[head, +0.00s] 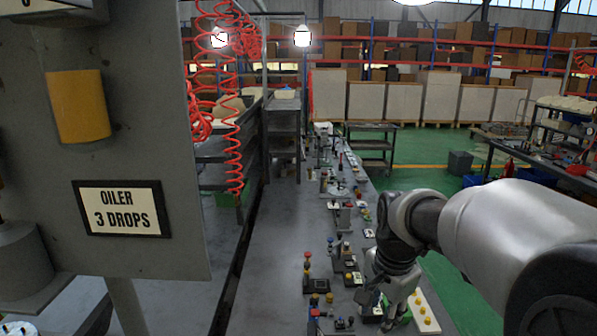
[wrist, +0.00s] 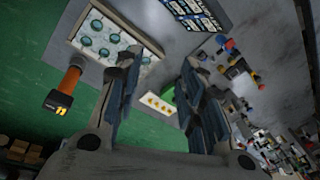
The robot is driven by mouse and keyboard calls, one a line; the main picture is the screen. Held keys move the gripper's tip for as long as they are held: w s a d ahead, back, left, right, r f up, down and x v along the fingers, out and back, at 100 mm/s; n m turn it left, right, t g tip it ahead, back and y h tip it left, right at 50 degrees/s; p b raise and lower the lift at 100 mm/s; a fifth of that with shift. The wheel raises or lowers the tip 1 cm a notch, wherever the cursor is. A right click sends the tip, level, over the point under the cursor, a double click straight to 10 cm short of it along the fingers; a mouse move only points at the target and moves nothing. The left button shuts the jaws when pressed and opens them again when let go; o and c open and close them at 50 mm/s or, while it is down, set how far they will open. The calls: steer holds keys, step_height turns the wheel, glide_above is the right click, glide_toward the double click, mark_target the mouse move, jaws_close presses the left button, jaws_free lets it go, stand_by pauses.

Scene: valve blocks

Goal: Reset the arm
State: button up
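My arm reaches in from the right in the head view and bends down at the wrist. My gripper (head: 388,312) hangs over the right edge of the long grey table, partly cut off by the bottom of the picture. In the wrist view the two dark finger pads of my gripper (wrist: 158,82) stand well apart, and nothing is held between them. A pale plate with yellow knobs (head: 423,312) lies close to the gripper; a similar plate (wrist: 159,104) shows beyond the gap between the fingers.
Several small valve blocks (head: 343,257) line the grey table (head: 281,243). A post panel with an oiler sign (head: 122,208) stands close at left. Red coiled hoses (head: 232,120) hang behind it. The wrist view shows a tray of teal rings (wrist: 93,20) and an orange-handled tool (wrist: 70,80).

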steer(key=s+a+n+t+b, duration=0.1)
steer(key=s+n, duration=1.1)
steer(key=s, duration=1.2)
steer(key=shift+a+r+t+b, duration=0.3)
steer(key=shift+a+r+t, duration=0.1)
steer(key=shift+t, duration=0.3)
